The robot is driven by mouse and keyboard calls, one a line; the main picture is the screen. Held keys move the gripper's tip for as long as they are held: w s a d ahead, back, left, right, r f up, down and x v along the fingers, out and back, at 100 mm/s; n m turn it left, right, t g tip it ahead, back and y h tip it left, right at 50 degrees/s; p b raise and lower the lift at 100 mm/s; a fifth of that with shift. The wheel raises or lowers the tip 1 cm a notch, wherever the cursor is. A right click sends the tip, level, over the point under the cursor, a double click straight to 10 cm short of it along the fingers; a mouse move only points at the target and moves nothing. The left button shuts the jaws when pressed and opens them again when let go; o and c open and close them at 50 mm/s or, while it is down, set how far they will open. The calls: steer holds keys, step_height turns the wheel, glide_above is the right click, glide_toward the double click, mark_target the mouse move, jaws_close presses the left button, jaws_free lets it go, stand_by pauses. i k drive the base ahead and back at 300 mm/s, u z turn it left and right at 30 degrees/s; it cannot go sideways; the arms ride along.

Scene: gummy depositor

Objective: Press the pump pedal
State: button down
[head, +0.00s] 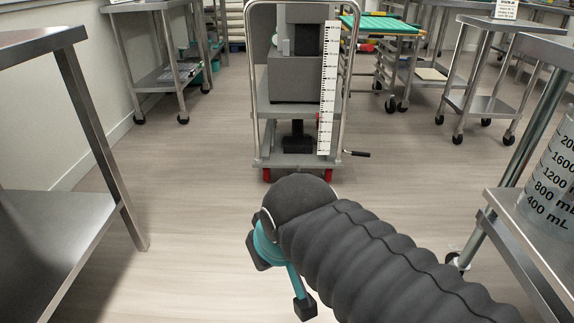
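A grey depositor machine (296,75) stands on a wheeled metal cart (259,140) ahead, at the top middle of the head view. A black block with an upright part (298,141) sits on the cart's bottom shelf. A short lever with a black end (357,154) sticks out to the right of the cart's base. I cannot tell for sure which of these is the pump pedal. My gripper (280,280), teal with black tips, is in the lower middle, in front of the cart and well apart from it. Its tips are spread, with nothing seen between them.
Steel tables stand close at the left (50,225) and right (505,205); a clear measuring jug (550,185) is on the right one. A white ruler strip (327,90) is upright on the cart's right side. Open floor (195,170) lies before the cart.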

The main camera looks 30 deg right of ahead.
mark_target(289, 173)
steer(key=z, duration=0.45)
steer(key=i, duration=0.85)
steer(key=z, duration=0.55)
